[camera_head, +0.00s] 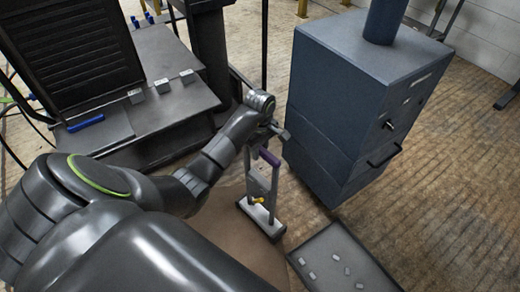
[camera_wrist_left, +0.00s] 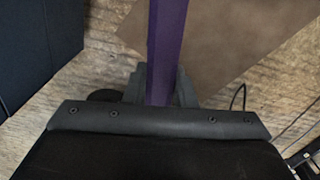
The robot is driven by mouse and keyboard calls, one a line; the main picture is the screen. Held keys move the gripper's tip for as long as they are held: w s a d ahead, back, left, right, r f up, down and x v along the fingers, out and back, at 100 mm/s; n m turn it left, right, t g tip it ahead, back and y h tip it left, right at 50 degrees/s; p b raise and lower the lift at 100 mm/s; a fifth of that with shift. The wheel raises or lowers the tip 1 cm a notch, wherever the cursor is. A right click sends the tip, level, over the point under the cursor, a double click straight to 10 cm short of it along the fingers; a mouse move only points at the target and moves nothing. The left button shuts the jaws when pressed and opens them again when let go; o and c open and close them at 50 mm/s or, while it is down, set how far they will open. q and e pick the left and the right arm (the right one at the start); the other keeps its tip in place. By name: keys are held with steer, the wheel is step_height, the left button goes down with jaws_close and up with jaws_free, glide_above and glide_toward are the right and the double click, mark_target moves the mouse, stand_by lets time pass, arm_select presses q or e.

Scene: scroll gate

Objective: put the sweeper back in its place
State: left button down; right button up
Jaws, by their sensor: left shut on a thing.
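The sweeper (camera_head: 258,185) is a grey upright frame with a purple handle bar at its top, a small yellow lever and a flat pale base. It is upright in the middle of the head view; I cannot tell whether its base touches the floor. My left gripper (camera_head: 266,143) is at its top, shut on the purple handle. In the left wrist view the purple handle (camera_wrist_left: 165,45) runs between the left fingers (camera_wrist_left: 160,90). My right gripper is not in view.
A blue-grey cabinet (camera_head: 345,105) stands close right of the sweeper. A shallow dark tray (camera_head: 372,262) with several small metal pieces lies on the floor at lower right. A dark machine (camera_head: 150,110) stands at left. A brown sheet (camera_head: 235,240) lies under the sweeper.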

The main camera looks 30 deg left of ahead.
arm_select(q)
steer(key=shift+w+f+b, duration=0.1)
steer(key=shift+f+b, duration=0.1)
steer(key=shift+b, duration=0.1)
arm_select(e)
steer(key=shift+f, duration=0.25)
arm_select(q)
steer(key=c, duration=1.2)
jaws_free()
steer(key=shift+o, duration=0.4)
steer(key=shift+s+f, duration=0.2)
step_height(320, 180, up, 7)
steer(key=shift+w+r+p, duration=0.1)
steer(key=shift+r+p, duration=0.05)
steer(key=shift+p, duration=0.8)
step_height(320, 180, up, 3)
steer(key=shift+p, duration=0.95)
step_height(320, 180, up, 7)
steer(key=p, duration=0.7)
steer(key=shift+r, duration=0.2)
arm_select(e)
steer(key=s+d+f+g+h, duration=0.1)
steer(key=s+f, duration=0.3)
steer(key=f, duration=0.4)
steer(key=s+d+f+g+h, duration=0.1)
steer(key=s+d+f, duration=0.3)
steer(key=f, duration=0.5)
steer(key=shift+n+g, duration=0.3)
